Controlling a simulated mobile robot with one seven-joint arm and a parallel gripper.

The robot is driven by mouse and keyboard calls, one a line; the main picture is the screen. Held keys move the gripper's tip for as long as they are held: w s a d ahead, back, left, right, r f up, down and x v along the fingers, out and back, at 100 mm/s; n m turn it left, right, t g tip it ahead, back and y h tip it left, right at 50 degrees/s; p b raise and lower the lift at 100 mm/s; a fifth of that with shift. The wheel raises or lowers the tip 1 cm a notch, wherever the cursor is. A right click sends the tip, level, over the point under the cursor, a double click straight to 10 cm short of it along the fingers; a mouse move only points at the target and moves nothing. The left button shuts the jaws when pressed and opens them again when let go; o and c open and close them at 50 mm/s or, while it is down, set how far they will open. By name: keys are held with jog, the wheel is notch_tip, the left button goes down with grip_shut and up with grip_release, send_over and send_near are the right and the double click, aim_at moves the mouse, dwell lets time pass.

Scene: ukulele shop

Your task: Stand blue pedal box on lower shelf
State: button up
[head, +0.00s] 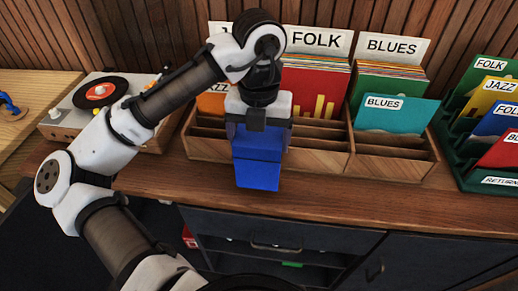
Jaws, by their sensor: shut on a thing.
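The blue pedal box (257,170) hangs below my gripper (259,128) in the head view. My gripper points down and is shut on the box's upper part. The box appears in front of the wooden record bins and over the front part of the countertop; I cannot tell its exact height above it. A lower shelf (325,275) shows as a dark open space under the drawer front, partly hidden by my arm at the left.
Wooden record bins (318,162) with FOLK and BLUES cards stand behind the box. A turntable (98,100) is at left and a green crate (456,160) at right. Bare countertop (345,203) runs along the front. A drawer handle (275,247) sits below. A small green item (291,264) is in the lower space.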

jog(key=shift+f, duration=1.85)
jog(key=shift+f, duration=0.2)
jog(key=o, duration=1.5)
notch_tip(320, 180, up, 12)
jog(key=shift+r, duration=0.2)
